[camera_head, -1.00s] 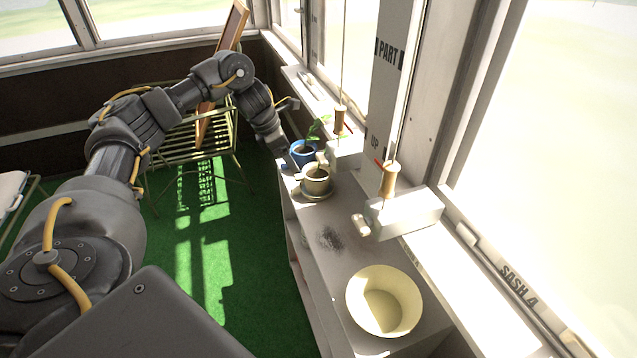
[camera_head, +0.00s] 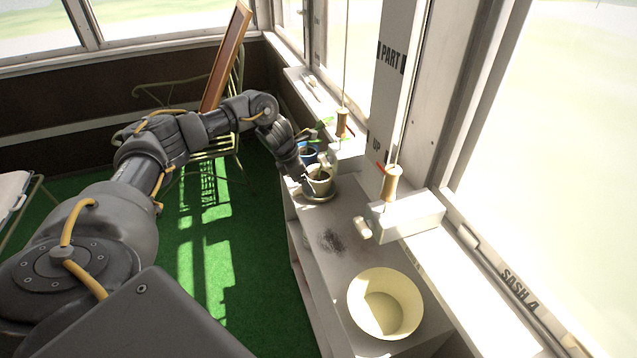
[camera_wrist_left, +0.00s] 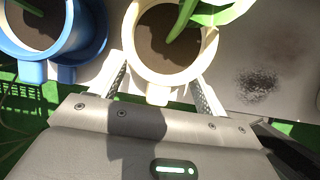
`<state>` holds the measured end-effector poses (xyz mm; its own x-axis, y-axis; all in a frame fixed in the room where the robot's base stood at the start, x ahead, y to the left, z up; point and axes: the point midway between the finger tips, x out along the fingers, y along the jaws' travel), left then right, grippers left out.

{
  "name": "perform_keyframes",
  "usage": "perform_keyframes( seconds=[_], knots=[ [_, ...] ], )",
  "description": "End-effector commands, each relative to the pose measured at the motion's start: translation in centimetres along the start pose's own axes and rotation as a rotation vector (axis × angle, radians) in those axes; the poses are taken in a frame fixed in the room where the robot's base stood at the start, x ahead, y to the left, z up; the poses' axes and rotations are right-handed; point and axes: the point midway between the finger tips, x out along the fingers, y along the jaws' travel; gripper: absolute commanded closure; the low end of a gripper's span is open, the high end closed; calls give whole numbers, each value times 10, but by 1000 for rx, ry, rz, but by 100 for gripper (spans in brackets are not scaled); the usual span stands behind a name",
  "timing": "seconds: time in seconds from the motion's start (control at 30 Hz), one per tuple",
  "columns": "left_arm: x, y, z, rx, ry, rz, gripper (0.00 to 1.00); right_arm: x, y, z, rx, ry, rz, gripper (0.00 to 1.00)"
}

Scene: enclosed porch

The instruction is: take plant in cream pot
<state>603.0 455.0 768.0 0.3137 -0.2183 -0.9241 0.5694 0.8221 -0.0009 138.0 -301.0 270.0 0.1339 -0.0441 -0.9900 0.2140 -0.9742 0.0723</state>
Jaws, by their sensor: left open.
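The cream pot (camera_head: 318,186) stands on a saucer on the narrow shelf below the windows. In the left wrist view the cream pot (camera_wrist_left: 160,75) holds dark soil and a green plant (camera_wrist_left: 215,14). My left gripper (camera_head: 309,181) is at the near-left side of the pot. In the wrist view the open fingers of my left gripper (camera_wrist_left: 160,72) are on either side of the pot's lower edge. I cannot tell whether they touch it. A blue pot (camera_head: 308,152) with soil stands just behind, and it is left of the cream pot in the wrist view (camera_wrist_left: 75,45). My right gripper is not in view.
A wide cream bowl (camera_head: 385,303) sits at the near end of the shelf (camera_head: 325,272). A dark soil smudge (camera_head: 332,241) marks the bare shelf between. A white block (camera_head: 408,217) and hanging cords with wooden spools (camera_head: 393,183) are along the window side. A metal-framed chair (camera_head: 215,150) stands left.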

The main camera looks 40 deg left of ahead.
Motion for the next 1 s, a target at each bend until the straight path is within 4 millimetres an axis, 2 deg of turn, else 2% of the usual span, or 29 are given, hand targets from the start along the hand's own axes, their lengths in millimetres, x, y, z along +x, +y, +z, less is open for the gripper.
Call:
perform_keyframes(
  seconds=[0.17, 0.73, 1.0],
  knots=[
    [0, 0, 0, 0, 0, 0, 27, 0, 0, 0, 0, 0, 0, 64],
    [0, 0, 0, 1, -1, 0, 100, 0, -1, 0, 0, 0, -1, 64],
    [-1, 0, 1, 1, -2, 0, 100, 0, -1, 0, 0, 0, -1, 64]
  ],
)
